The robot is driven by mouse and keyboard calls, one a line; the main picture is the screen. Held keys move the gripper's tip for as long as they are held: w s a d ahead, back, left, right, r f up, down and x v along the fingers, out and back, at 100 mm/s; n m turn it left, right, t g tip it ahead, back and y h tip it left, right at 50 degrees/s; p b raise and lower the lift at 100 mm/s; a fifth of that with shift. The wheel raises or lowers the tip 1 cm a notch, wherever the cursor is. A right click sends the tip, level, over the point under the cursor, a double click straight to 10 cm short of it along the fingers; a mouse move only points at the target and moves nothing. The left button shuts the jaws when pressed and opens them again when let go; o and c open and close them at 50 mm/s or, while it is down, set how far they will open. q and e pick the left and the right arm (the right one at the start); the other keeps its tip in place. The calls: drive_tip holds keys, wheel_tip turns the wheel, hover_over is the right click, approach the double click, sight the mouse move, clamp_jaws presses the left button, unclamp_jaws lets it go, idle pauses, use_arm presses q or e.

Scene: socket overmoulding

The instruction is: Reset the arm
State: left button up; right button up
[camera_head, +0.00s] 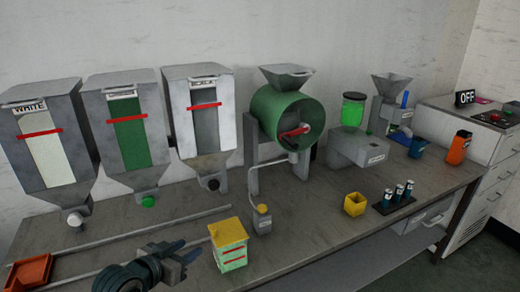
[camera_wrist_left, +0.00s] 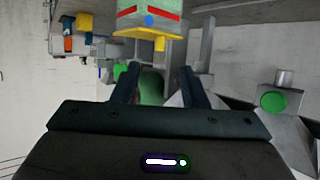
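My left gripper (camera_head: 190,250) is at the bottom left of the head view, above the workbench (camera_head: 305,230). Its dark fingers point right, just left of a container with a yellow lid and red stripes (camera_head: 229,258). In the left wrist view the two fingers of my left gripper (camera_wrist_left: 160,80) stand apart with nothing held between them. The striped container (camera_wrist_left: 150,18) shows beyond the fingertips at the top of that view, apart from them. My right arm and right gripper are not in view.
Three hoppers, labelled white (camera_head: 42,150), green-fronted (camera_head: 130,130) and grey (camera_head: 203,120), line the back wall. A green drum mixer (camera_head: 270,112) stands right of them. An orange tray (camera_head: 30,272) is at far left, a yellow cup (camera_head: 355,204) at right.

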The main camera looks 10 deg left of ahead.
use_arm(q)
drive_tip(key=s+f+n+g+y, duration=0.1)
drive_tip(key=s+f+g+y, duration=0.15)
drive_tip(key=s+f, duration=0.5)
drive_tip(key=s+a+f+n+g+y, duration=0.1)
drive_tip(key=s+f+g, duration=0.3)
drive_tip(key=s, duration=0.6)
drive_tip(key=s+f+n+g+y, duration=0.1)
drive_tip(key=s+f+g+y, duration=0.15)
drive_tip(key=s+f, duration=0.45)
wheel_tip(320, 180, down, 27)
drive_tip(key=s+a+g, duration=0.1)
drive_tip(key=a, duration=0.2)
drive_tip(key=s+a+f+g+h, duration=0.1)
drive_tip(key=s+f, duration=1.8)
drive_tip(key=f, duration=0.1)
drive_tip(key=shift+f+g, duration=0.25)
drive_tip(key=shift+g, duration=0.05)
